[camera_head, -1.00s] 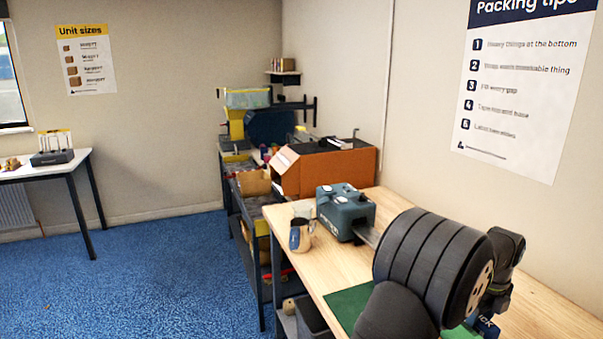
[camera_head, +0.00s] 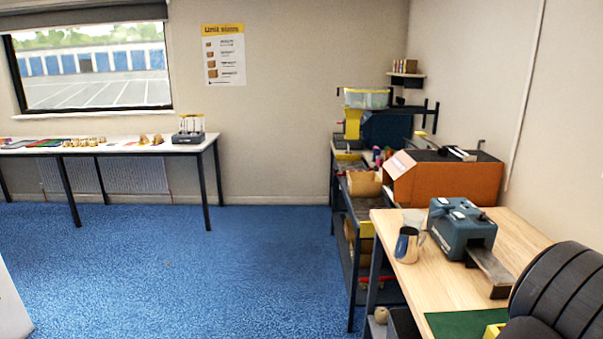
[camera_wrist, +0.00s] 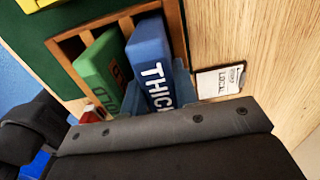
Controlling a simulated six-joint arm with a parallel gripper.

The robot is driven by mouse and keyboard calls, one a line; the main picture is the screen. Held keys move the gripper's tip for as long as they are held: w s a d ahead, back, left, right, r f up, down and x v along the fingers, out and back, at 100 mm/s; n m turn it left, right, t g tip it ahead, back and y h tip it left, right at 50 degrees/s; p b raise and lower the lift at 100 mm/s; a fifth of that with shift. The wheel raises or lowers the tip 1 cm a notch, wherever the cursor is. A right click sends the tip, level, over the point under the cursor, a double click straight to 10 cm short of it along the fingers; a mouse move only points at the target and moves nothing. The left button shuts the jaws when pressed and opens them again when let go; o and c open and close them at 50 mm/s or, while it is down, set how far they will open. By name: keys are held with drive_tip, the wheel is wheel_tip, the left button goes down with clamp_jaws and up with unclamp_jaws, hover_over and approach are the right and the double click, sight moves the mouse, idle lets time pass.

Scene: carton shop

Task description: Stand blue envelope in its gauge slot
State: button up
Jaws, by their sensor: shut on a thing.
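The blue envelope (camera_wrist: 152,62), a thick blue block marked "THICK", shows in the wrist view at the wooden rack (camera_wrist: 172,22). My gripper (camera_wrist: 160,92) is shut on it, with light blue parts showing on both sides of its lower end. A red and white thing (camera_wrist: 92,114) shows partly at lower left. My dark wrist housing hides the lower part of the scene. I cannot tell how deep the blue envelope sits.
A white label card (camera_wrist: 220,81) lies on the wooden bench right of the rack. A green mat (camera_head: 462,324) and a yellow thing (camera_head: 494,331) are near the bench front.

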drive_tip(key=shift+r, duration=2.35)
drive_tip(key=shift+r, duration=0.1)
drive_tip(key=shift+w+r, duration=0.3)
drive_tip(key=shift+w, duration=0.05)
drive_tip(key=w+a+r, duration=0.1)
drive_tip(key=w+r, duration=0.6)
drive_tip(key=r, duration=0.1)
drive_tip(key=w+a+f, duration=0.2)
drive_tip(key=w+a, duration=0.5)
drive_tip(key=w, duration=0.2)
wheel_tip(320, 180, down, 6)
drive_tip(key=shift+s+a, duration=0.35)
drive_tip(key=shift+a, duration=0.1)
drive_tip(key=shift+f, duration=0.5)
